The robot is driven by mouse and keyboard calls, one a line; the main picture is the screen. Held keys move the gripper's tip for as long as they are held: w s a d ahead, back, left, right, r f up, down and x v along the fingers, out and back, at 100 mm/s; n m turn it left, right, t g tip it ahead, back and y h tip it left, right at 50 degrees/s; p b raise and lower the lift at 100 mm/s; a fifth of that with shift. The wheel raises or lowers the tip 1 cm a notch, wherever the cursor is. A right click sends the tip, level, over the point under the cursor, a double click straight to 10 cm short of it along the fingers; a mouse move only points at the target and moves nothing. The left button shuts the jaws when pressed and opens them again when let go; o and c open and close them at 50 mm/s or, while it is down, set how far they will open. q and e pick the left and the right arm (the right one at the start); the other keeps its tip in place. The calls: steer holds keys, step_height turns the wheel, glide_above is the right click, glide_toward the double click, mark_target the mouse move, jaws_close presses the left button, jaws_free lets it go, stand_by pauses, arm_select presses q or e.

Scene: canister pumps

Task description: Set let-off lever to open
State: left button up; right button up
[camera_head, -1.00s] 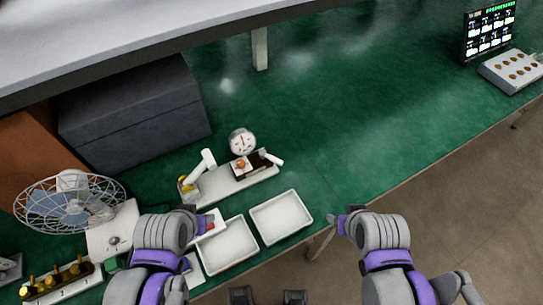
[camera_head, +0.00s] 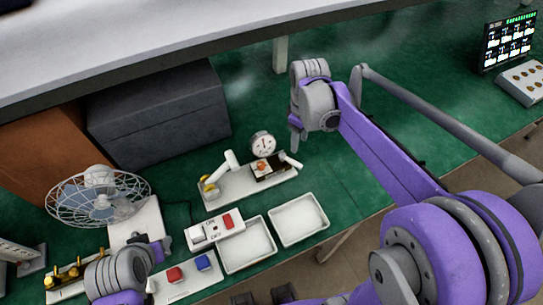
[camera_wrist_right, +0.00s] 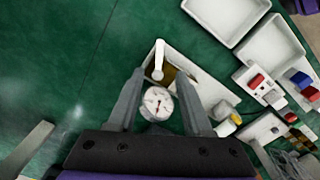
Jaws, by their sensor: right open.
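A white pump board (camera_head: 232,192) lies on the green bench, with a round gauge (camera_head: 263,144) at its back. A short white lever (camera_head: 290,160) sticks out at its right end beside a dark block (camera_head: 271,168); I take it for the let-off lever. A larger white arm (camera_head: 228,163) stands at the left end. My right gripper (camera_head: 297,138) is above and behind the board's right end. In the right wrist view its open fingers (camera_wrist_right: 161,76) frame the gauge (camera_wrist_right: 157,103) and short lever (camera_wrist_right: 158,62), apparently without contact. My left gripper (camera_head: 162,247) is low at left; its jaws are unclear.
Two white trays (camera_head: 325,229) lie in front of the board. A switch box (camera_head: 214,230) and a panel with red and blue buttons (camera_head: 190,275) are at left, near a fan (camera_head: 98,196). A grey box (camera_head: 160,115) stands behind. The bench right of the board is clear.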

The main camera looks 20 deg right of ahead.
mark_target(296, 163)
step_height(296, 163, down, 11)
steer(key=shift+w+r+b, duration=0.1)
steer(key=shift+b, duration=0.3)
jaws_close()
stand_by(1.5)
